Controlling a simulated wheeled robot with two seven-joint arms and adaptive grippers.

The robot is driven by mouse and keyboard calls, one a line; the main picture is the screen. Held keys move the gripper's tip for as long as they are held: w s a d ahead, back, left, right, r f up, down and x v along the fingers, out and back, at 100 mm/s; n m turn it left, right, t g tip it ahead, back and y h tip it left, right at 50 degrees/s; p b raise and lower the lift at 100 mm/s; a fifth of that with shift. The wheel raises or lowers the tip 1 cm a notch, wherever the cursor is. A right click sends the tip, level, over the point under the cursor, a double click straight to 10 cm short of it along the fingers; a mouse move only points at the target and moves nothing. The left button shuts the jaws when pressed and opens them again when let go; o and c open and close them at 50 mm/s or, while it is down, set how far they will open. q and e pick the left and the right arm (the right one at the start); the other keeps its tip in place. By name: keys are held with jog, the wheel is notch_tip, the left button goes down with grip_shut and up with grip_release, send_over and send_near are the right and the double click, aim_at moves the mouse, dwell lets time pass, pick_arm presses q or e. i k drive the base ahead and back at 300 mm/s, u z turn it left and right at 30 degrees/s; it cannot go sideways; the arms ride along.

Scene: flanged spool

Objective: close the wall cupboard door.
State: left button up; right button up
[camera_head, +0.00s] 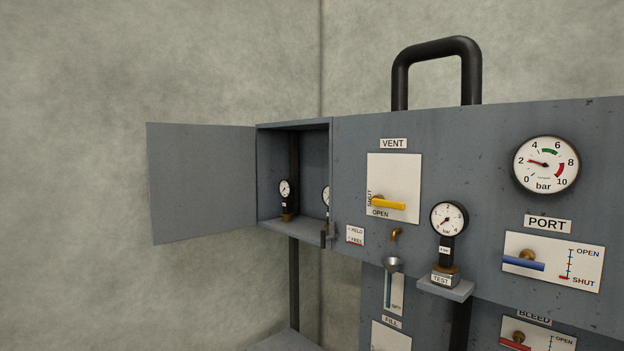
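The wall cupboard (294,130) is a small grey box at the left end of the grey panel. Its flat grey door (200,182) stands wide open, swung out to the left. Inside the cupboard are a small dial gauge (285,189) on a dark stem and, partly hidden by the right wall, a second gauge (326,196). A small dark upright piece (323,239) shows at the front right of the cupboard floor. Neither of my grippers is in view.
The grey panel (470,135) carries a yellow VENT lever (388,205), a blue PORT lever (524,264) and a large dial (545,164). A gauge (449,219) stands on a jutting TEST shelf (445,289). The space before the door looks clear.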

aim_at(202, 181)
jog(key=u, duration=0.15)
jog(key=i, duration=0.35)
jog(key=u, duration=0.9)
jog(key=i, duration=1.85)
jog(key=z, duration=0.45)
